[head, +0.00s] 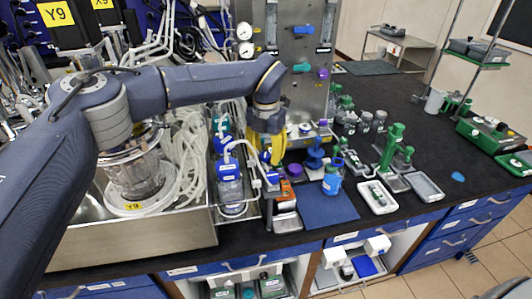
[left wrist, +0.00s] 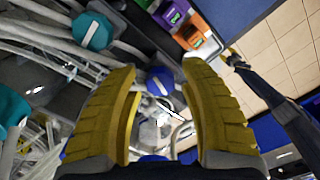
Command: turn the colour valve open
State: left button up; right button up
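My left gripper (head: 266,148) has yellow fingers and is near the front of the bench, above the bottles and coloured knobs. In the left wrist view its fingers (left wrist: 160,72) are wide apart with nothing clamped between them. A blue knob with a white bar (left wrist: 160,80) shows in the gap, beyond the fingertips. A teal knob with a white bar (left wrist: 92,31) is at the upper left, and another teal knob (left wrist: 10,110) is at the left edge. Which knob is the colour valve, I cannot tell. A dark arm with a small yellowish tip (left wrist: 232,54), probably my right gripper, shows far off.
Purple (left wrist: 176,12) and orange (left wrist: 193,33) blocks sit near the knobs. White tubing (head: 190,150) crowds the left. Dark bench top (head: 400,95) is clear at the back right.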

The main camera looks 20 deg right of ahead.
pick_arm(q)
grip_shut()
dwell(0.3)
jog(key=shift+w+a+r+n, duration=0.1)
jog(key=shift+n, duration=0.9)
jog(key=shift+w+r+n, duration=0.1)
jog(key=shift+n, duration=0.9)
grip_release()
jog(key=shift+f, duration=0.15)
jog(key=shift+o, duration=1.1)
jog(key=shift+s, duration=0.1)
